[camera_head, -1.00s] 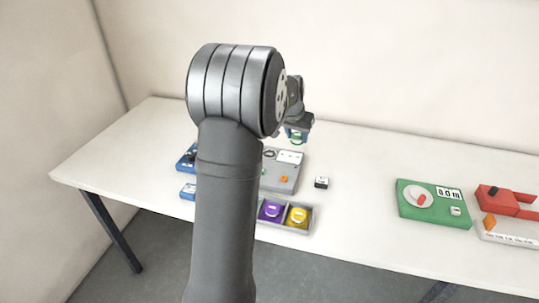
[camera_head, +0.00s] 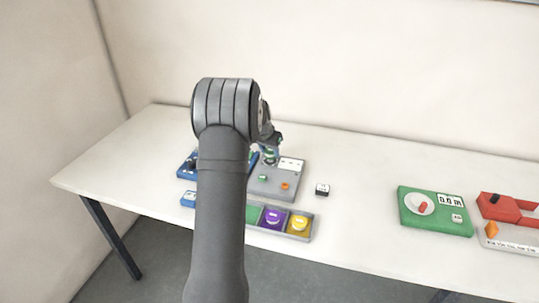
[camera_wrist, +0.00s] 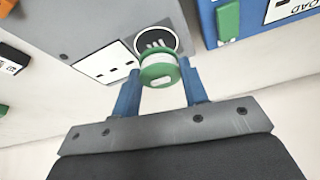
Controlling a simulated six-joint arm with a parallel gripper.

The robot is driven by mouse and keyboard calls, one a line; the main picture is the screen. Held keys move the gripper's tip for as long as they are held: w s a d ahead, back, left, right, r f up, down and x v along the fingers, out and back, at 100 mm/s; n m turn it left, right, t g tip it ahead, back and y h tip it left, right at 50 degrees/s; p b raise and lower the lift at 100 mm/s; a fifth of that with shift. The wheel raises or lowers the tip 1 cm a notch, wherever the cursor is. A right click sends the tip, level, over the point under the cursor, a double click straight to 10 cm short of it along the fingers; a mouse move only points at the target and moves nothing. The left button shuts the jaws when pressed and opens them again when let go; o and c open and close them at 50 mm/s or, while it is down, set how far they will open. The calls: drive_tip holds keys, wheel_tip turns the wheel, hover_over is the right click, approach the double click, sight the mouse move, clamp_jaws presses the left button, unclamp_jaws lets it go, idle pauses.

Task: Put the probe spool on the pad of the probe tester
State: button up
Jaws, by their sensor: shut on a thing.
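My gripper (camera_head: 269,153) is over the rear of the grey probe tester (camera_head: 262,188). In the wrist view its blue fingers (camera_wrist: 160,80) are shut on the green probe spool (camera_wrist: 157,68), which has a white centre. The tester (camera_wrist: 62,28) shows a round black pad (camera_wrist: 152,38) with white marks. The spool overlaps the near edge of the pad in this view and hides part of it. I cannot tell whether the spool touches the pad. In the head view my arm and gripper hide most of the spool and the pad.
A tray holds a purple spool (camera_head: 273,216) and a yellow spool (camera_head: 299,224). A blue device (camera_head: 187,163) stands left of the tester, close beside it. A small black-and-white block (camera_head: 322,189) lies to the right. A green meter (camera_head: 434,224) and a red device (camera_head: 505,206) stand farther right.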

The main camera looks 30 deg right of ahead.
drive_tip(key=shift+f, duration=1.05)
drive_tip(key=shift+f, duration=0.2)
drive_tip(key=o, duration=1)
drive_tip(key=shift+c, duration=0.2)
drive_tip(key=shift+r, duration=0.1)
drive_tip(key=v, duration=1.2)
